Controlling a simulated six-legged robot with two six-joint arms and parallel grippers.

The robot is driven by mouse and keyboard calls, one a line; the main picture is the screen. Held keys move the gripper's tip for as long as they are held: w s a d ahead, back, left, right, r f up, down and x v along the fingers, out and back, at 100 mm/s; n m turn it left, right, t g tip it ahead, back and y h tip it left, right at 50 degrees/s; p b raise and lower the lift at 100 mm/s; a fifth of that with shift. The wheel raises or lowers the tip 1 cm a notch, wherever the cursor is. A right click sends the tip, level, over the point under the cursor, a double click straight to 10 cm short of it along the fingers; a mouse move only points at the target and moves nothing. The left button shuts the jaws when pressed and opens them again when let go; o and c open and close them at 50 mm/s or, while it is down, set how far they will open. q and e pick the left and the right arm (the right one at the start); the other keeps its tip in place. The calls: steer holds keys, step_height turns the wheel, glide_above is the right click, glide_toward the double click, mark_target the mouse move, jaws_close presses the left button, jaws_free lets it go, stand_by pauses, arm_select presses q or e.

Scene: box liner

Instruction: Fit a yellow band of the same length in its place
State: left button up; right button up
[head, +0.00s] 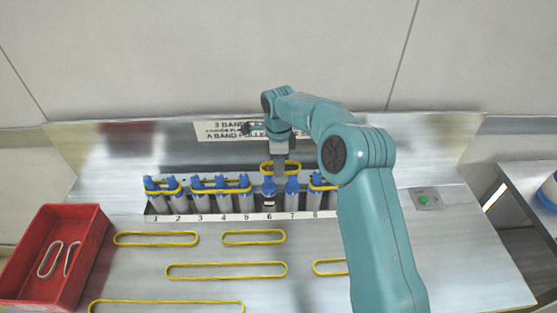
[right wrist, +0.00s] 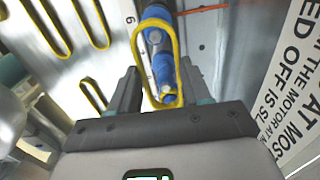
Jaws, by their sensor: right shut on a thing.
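My right gripper (head: 280,168) points down over the row of blue-topped rollers, near posts 6 (head: 268,188) and 7 (head: 292,188). It is shut on a small yellow band (head: 265,168), which lies level at or just above the tops of these two posts. In the right wrist view the band (right wrist: 137,45) shows as a long loop outlining the blue tops (right wrist: 155,22), between the fingers of the gripper (right wrist: 163,92). I cannot tell whether it is seated around them. Other loose yellow bands of different lengths (head: 155,239) (head: 253,237) (head: 226,271) lie on the bench. My left gripper is out of view.
Yellow bands (head: 162,191) sit around posts 1 and 2, and around 3 to 5 (head: 208,191). A red bin (head: 88,243) at left holds pale bands (head: 50,258). A panel with a green button (head: 424,199) is at right. A printed sign (head: 225,130) stands behind. My right arm hides the row's right end.

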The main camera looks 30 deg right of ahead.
step_height(320, 180, down, 5)
steer(key=b, duration=0.3)
steer(key=shift+f, duration=0.1)
stand_by(0.3)
steer(key=o, duration=1.1)
step_height(320, 180, up, 16)
steer(key=shift+r+p, duration=0.2)
steer(key=shift+p, duration=0.2)
